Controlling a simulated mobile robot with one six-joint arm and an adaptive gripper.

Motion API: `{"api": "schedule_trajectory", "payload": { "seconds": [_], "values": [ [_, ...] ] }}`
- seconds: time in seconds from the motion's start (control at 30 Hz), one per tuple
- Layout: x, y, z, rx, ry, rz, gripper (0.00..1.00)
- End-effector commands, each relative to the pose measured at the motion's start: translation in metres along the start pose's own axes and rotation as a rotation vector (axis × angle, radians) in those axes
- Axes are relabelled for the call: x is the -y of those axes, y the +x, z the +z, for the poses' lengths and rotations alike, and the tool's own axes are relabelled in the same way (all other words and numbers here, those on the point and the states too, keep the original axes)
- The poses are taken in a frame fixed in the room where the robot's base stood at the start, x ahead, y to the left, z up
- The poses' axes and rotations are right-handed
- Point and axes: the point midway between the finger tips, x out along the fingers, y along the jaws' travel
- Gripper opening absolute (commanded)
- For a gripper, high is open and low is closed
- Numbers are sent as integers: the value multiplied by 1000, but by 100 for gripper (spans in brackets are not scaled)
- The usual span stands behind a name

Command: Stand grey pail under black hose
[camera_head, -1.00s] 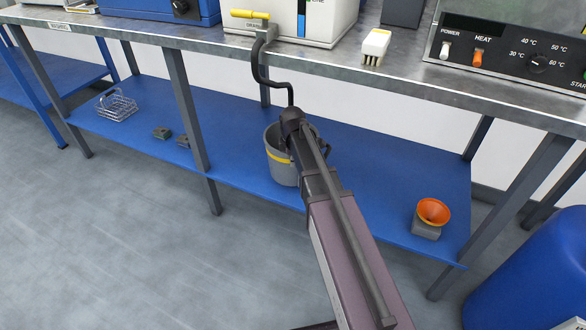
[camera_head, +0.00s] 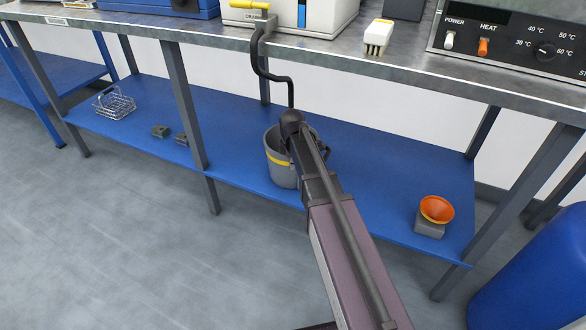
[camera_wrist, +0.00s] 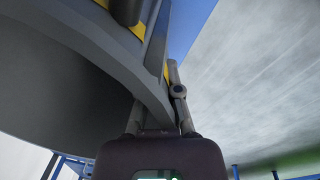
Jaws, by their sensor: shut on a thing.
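The grey pail (camera_head: 279,171) with a yellow band is at the blue lower shelf, behind my arm. Whether its base touches the shelf is unclear. The black hose (camera_head: 263,70) bends down from the drain at the bench edge, and its visible lower part is above the pail; my arm hides part of the pail's mouth and the hose's end. My gripper (camera_wrist: 158,108) is shut on the pail's rim and wall. The pail's grey wall (camera_wrist: 110,55) fills much of the wrist view. In the head view the fingers are hidden by my wrist.
The blue shelf (camera_head: 370,180) has free room right of the pail. A bench leg (camera_head: 188,120) stands left of the pail.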

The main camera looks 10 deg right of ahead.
Motion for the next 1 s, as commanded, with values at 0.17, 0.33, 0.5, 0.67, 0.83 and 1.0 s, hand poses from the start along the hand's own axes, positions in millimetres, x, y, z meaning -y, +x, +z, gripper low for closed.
{"api": "schedule_trajectory", "payload": {
  "seconds": [0.17, 0.33, 0.5, 0.67, 0.83, 1.0],
  "values": [
    [0, 5, 0, 0, 0, 1, 0],
    [0, 4, 0, 0, 0, 1, 0],
    [0, 6, 0, 0, 0, 1, 0],
    [1, 7, 0, 0, 1, 0, 27],
    [1, 7, 0, 0, 1, 0, 43],
    [1, 7, 1, 0, 1, 0, 43]
  ]
}}
